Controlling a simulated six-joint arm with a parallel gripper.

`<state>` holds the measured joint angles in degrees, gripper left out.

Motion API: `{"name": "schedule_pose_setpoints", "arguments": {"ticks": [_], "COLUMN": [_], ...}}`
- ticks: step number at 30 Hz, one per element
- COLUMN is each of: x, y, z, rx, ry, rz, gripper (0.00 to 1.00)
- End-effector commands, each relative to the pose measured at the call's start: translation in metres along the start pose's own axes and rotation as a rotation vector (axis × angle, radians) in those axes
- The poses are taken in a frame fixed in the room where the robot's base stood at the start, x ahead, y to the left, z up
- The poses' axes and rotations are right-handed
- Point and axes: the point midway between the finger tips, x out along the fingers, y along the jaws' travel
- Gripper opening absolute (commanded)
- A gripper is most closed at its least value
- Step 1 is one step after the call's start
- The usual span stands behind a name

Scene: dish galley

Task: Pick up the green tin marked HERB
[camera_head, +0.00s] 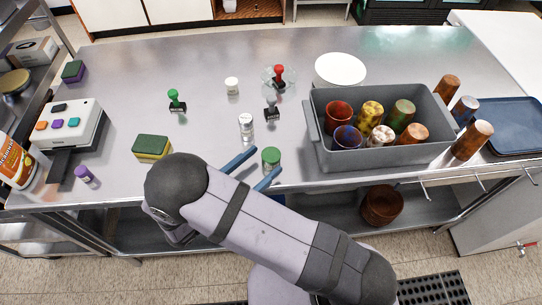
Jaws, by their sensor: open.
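A small round container with a green top (271,155) stands on the steel counter near its front edge; no HERB marking is legible at this size. My gripper (257,167) is open, with two blue fingers pointing up and right. The green-topped container is at the fingertips, close to the front finger. I cannot tell whether it is between the fingers or touching one. My arm covers part of the counter's front edge.
A clear shaker (246,127) stands just behind the fingers. A grey bin (379,166) with several cups is to the right. A yellow-green sponge (152,147) and stamps, green (175,100), black (271,109) and red (279,76), are around.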

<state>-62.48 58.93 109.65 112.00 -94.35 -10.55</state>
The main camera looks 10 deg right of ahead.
Motion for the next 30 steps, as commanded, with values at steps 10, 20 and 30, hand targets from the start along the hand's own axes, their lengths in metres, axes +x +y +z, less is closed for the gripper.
{"name": "schedule_pose_setpoints", "arguments": {"ticks": [10, 20, 30], "x": [0.04, 0.042, 0.042], "y": [0.0, -0.001, -0.001], "z": [-0.002, -0.001, -0.001], "rx": [-0.002, 0.0, 0.0], "ry": [0.001, 0.0, 0.0], "rz": [0.001, -0.001, -0.001], "gripper": [0.62, 0.55, 0.14]}}
